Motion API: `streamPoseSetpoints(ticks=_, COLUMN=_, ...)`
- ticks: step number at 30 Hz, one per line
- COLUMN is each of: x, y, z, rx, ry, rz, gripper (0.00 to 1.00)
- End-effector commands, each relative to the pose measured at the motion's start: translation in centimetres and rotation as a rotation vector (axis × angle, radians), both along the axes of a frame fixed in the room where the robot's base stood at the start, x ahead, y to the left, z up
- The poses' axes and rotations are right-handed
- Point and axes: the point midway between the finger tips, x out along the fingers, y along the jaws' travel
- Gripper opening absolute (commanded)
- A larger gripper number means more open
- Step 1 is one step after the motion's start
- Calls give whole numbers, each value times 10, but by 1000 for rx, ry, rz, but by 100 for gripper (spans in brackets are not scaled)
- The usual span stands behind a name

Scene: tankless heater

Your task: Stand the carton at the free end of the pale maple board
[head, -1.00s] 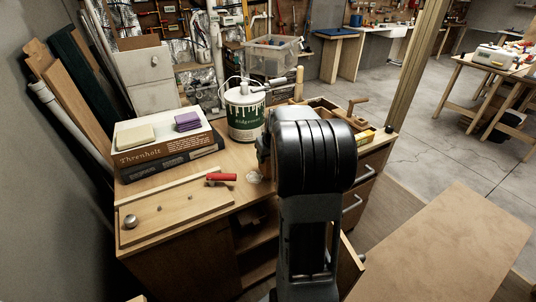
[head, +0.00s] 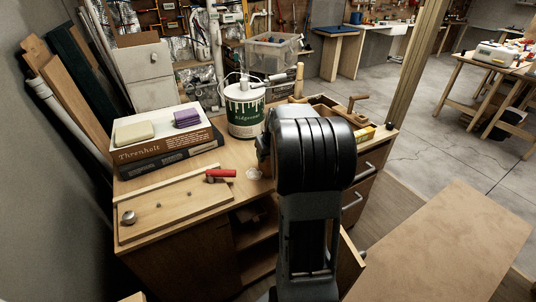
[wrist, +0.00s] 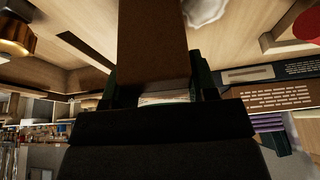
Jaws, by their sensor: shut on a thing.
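My gripper (wrist: 155,88) is shut on a brown carton (wrist: 153,45) in the wrist view. Dark green-edged fingers lie on either side of the carton, with a pale patch showing near its end. In the head view my arm hides the gripper and most or all of the carton. The pale maple board (head: 190,207) lies flat on the workbench at the left. A round metal knob stands on the board's left end, and a red-handled tool (head: 220,174) lies at its right back corner. I cannot tell whether the carton touches the bench.
Boxes or books (head: 165,140) stand behind the board, with a sponge and a purple cloth on top. A paint can (head: 243,110) stands behind my arm. A small clear crumpled thing (head: 254,173) lies right of the board. A wooden tray and tools occupy the bench's right side.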

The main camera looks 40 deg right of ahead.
Motion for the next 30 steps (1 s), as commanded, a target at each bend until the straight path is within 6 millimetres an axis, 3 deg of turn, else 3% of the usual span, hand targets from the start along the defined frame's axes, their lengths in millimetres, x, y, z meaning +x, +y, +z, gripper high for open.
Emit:
streamPoseSetpoints(ticks=10, x=0, y=0, z=-6, rx=0, ry=0, rz=0, gripper=27)
streamPoseSetpoints(ticks=11, x=0, y=0, z=-5, rx=0, ry=-1, rz=0, gripper=56)
streamPoseSetpoints(ticks=19, x=0, y=0, z=-5, rx=0, ry=0, rz=0, gripper=82)
streamPoseSetpoints(ticks=30, x=0, y=0, z=-5, rx=0, ry=1, rz=0, gripper=83)
